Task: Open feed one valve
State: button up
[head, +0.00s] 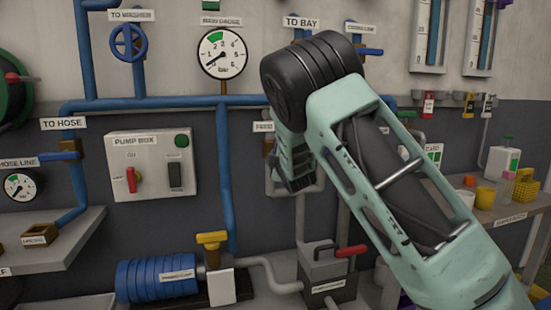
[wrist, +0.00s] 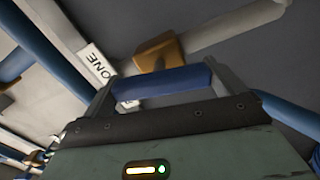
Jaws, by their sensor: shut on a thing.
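The feed one valve shows in the wrist view as a brass body (wrist: 158,52) on a grey pipe, beside a white label ending in "ONE" (wrist: 98,64). Its blue lever (wrist: 165,86) lies across between the two fingers of my gripper (wrist: 162,90), which is shut on it. In the head view a label reading "FEED" (head: 264,127) is partly covered by my arm. The lever and my fingertips are hidden there behind my wrist.
A blue pipe runs along the wall behind my arm. A pump box (head: 151,164) with a red switch is at left. A pressure gauge (head: 222,53) hangs above. Below are a blue pump (head: 157,279) and a red-handled valve (head: 350,251). A shelf (head: 510,206) with cups stands at right.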

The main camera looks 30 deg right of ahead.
dwell(0.3)
jog(key=o, duration=0.6)
jog(key=b+v, duration=0.1)
jog(key=v, duration=1.6)
jog(key=shift+s+a+r+b, duration=0.1)
jog(key=shift+s+b, duration=0.15)
jog(key=shift+b, duration=0.05)
